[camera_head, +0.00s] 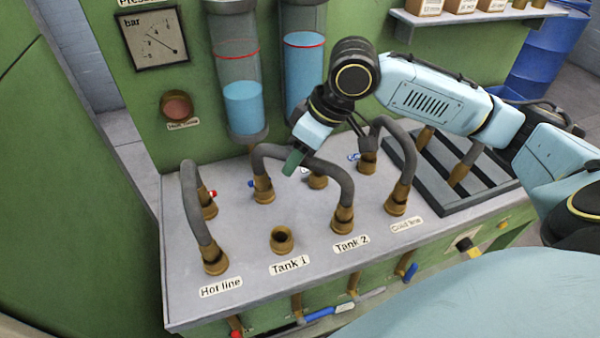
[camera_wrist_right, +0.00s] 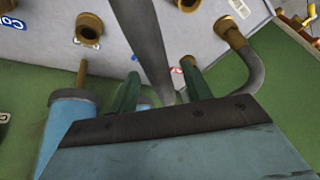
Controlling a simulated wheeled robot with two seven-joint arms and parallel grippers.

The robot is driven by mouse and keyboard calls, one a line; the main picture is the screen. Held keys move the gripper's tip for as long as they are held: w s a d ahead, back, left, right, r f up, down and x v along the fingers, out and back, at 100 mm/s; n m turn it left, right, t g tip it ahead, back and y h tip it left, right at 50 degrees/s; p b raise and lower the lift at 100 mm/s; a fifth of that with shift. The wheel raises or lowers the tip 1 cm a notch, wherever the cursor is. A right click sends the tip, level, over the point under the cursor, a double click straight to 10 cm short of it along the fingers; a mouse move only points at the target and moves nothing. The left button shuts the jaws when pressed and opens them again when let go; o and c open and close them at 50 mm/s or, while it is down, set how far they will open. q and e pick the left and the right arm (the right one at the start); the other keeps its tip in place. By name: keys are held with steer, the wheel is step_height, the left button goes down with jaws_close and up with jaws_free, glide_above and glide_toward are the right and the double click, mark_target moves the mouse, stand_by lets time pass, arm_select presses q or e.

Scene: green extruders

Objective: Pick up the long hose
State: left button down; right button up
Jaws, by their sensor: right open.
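The long grey hose (camera_head: 335,174) arches from a brass fitting at the back of the bench to the Tank 2 fitting (camera_head: 343,220). My right gripper (camera_head: 293,162) is at its arch in the head view, with green fingers pointing down. In the right wrist view the fingers of this gripper (camera_wrist_right: 163,88) are apart, and a grey hose (camera_wrist_right: 150,45) runs between them. I cannot tell whether they touch it. The gripper and arm hide part of the bench behind. My left gripper is not in view.
The Hot line hose (camera_head: 190,200) stands at the left and the Cold line hose (camera_head: 406,165) at the right. The Tank 1 fitting (camera_head: 282,240) is bare. A dark slotted rack (camera_head: 455,200) is at the right. Glass tanks (camera_head: 240,70) stand behind.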

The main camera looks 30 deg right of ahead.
steer(key=shift+f+p, duration=0.2)
steer(key=shift+p, duration=0.1)
stand_by(0.4)
jaws_close()
